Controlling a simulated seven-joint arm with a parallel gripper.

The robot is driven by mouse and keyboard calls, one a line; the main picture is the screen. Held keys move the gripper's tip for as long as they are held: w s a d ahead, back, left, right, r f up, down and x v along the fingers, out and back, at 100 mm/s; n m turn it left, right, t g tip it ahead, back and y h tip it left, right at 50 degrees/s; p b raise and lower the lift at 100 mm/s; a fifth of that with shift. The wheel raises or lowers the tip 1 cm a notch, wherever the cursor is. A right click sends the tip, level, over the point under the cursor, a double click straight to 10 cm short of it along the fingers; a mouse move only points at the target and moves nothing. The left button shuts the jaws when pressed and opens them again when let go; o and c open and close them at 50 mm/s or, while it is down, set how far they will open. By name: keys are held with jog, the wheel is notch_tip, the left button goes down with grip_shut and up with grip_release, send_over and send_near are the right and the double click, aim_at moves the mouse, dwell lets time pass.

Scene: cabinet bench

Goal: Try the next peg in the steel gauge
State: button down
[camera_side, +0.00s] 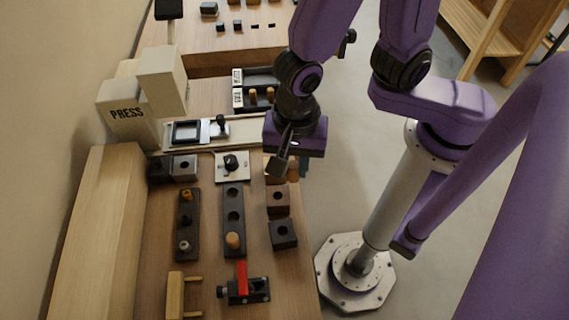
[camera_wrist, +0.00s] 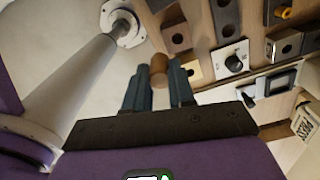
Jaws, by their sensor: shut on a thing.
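My gripper (camera_wrist: 159,88) is shut on a wooden peg (camera_wrist: 158,70), held between its two blue-grey fingers. In the side view my gripper (camera_side: 303,167) is at the right edge of the bench, near a tan block, and the held peg cannot be made out. Of the holed blocks, a dark grey one (camera_side: 283,233) stands nearest the front on the right, with a brown one (camera_side: 278,200) behind it. Two more dark blocks (camera_side: 160,168) (camera_side: 185,167) stand by the press. I cannot tell which is the steel gauge.
A dark strip (camera_side: 234,200) holds a wooden peg (camera_side: 233,241); another strip (camera_side: 187,222) stands left of it. Labelled trays (camera_side: 262,77) stand behind, the nearer with wooden pegs. The press (camera_side: 127,112), a knob plate (camera_side: 232,167) and a red-handled clamp (camera_side: 243,288) are obstacles.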

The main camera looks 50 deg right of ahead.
jog(key=shift+s+d+r, duration=0.15)
jog(key=shift+s+d, duration=0.1)
jog(key=shift+d, duration=0.1)
jog(key=shift+w+a, duration=0.3)
jog(key=shift+a, duration=0.05)
jog(key=w+a+f+n, duration=0.1)
jog(key=w+a, duration=0.3)
jog(key=w, duration=0.9)
jog(key=w+a+f+n, duration=0.1)
jog(key=w+a, duration=0.3)
jog(key=w, duration=0.8)
jog(key=shift+w+f+n, duration=0.4)
jog(key=shift+f, duration=0.25)
jog(key=shift+f, duration=2.8)
jog(key=shift+f, duration=0.6)
jog(key=shift+r, duration=2.55)
